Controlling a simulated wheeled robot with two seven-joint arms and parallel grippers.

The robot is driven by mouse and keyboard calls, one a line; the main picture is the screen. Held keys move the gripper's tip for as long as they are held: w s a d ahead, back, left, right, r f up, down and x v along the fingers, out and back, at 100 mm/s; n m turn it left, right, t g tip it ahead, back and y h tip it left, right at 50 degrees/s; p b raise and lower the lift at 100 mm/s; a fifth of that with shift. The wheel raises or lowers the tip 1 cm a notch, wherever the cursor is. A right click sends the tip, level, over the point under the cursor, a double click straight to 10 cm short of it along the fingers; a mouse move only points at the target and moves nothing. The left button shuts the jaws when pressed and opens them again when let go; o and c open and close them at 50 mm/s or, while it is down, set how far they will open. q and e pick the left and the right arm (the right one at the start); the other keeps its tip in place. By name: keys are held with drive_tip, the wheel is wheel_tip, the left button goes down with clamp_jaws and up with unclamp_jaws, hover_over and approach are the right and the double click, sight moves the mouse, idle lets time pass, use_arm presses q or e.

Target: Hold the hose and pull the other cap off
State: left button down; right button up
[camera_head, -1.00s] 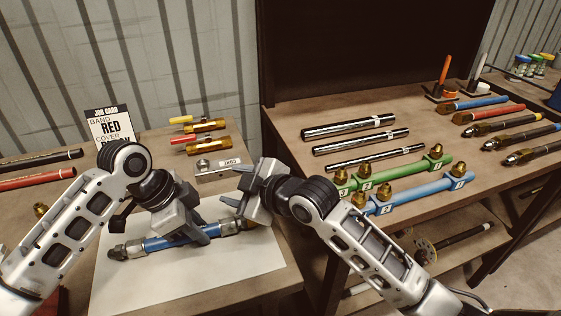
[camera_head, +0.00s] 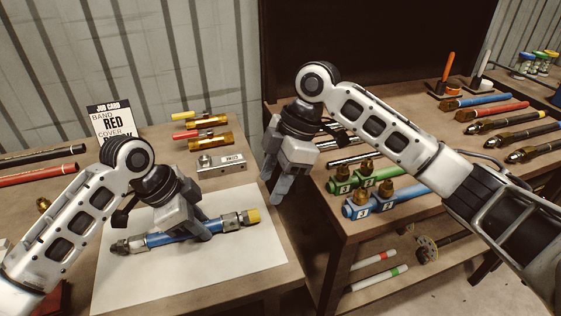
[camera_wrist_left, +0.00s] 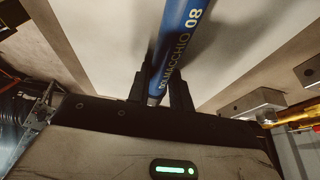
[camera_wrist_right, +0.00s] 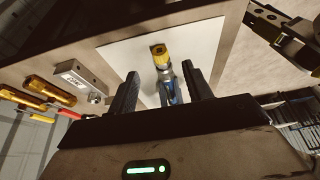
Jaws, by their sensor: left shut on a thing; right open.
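The blue hose (camera_head: 172,238) lies over a white sheet on the left bench, with metal fittings at both ends. A yellow cap (camera_head: 252,216) sits on its right end. The left end fitting (camera_head: 128,246) shows bare metal without a cap. My left gripper (camera_head: 204,232) is shut on the hose, right of its middle; the left wrist view shows the blue hose (camera_wrist_left: 180,45) between the fingers. My right gripper (camera_head: 279,188) is open and empty, raised right of the cap near the bench edge. In the right wrist view the cap (camera_wrist_right: 160,54) appears beyond and between the open fingers, apart from them.
A job card (camera_head: 108,122) reading RED stands behind the white sheet (camera_head: 225,255). A metal block (camera_head: 221,162) and brass parts lie behind the hose. The right bench holds chrome tubes, a green manifold (camera_head: 375,180) and a blue one (camera_head: 400,198). A gap separates the benches.

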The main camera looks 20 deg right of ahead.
sight(261, 219)
drive_tip(key=x, duration=0.7)
drive_tip(key=shift+a+f, duration=0.2)
drive_tip(key=shift+f, duration=0.1)
clamp_jaws()
